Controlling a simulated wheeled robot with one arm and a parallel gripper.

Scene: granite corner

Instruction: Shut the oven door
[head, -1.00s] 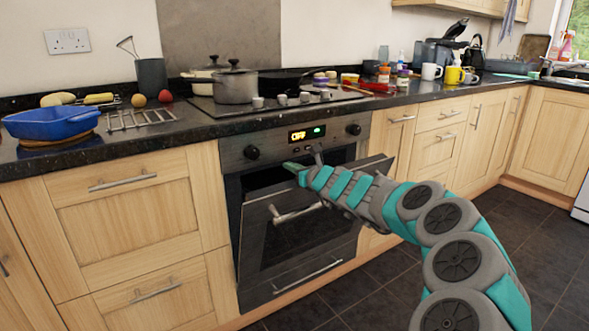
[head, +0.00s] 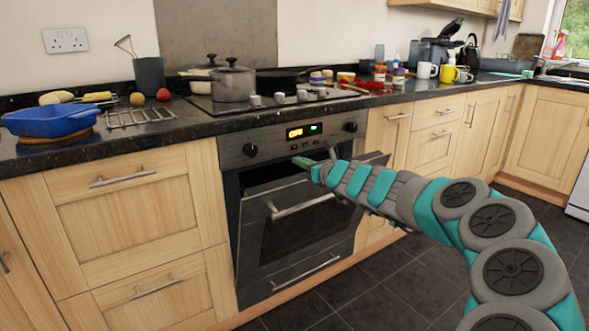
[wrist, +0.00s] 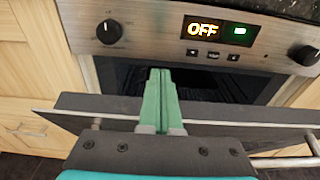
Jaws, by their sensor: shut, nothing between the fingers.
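The oven (head: 290,210) is built into the base units under the worktop. Its dark door (head: 290,235) is ajar, with its top edge tilted out and a dark gap below the control panel (head: 294,137). A silver bar handle (head: 300,207) runs across the door. My gripper (head: 304,163) is shut and empty, at the top of the door. In the wrist view, the closed green fingers (wrist: 161,95) reach over the door's top edge (wrist: 230,125) and point toward the dark oven opening. I cannot tell whether they touch the door.
The hob (head: 270,100) above carries a grey pot (head: 233,84) and a pan. A blue dish (head: 50,121) and a wire rack (head: 140,116) stand on the worktop at left. Wooden drawers (head: 130,200) flank the oven. The tiled floor (head: 400,285) in front is clear.

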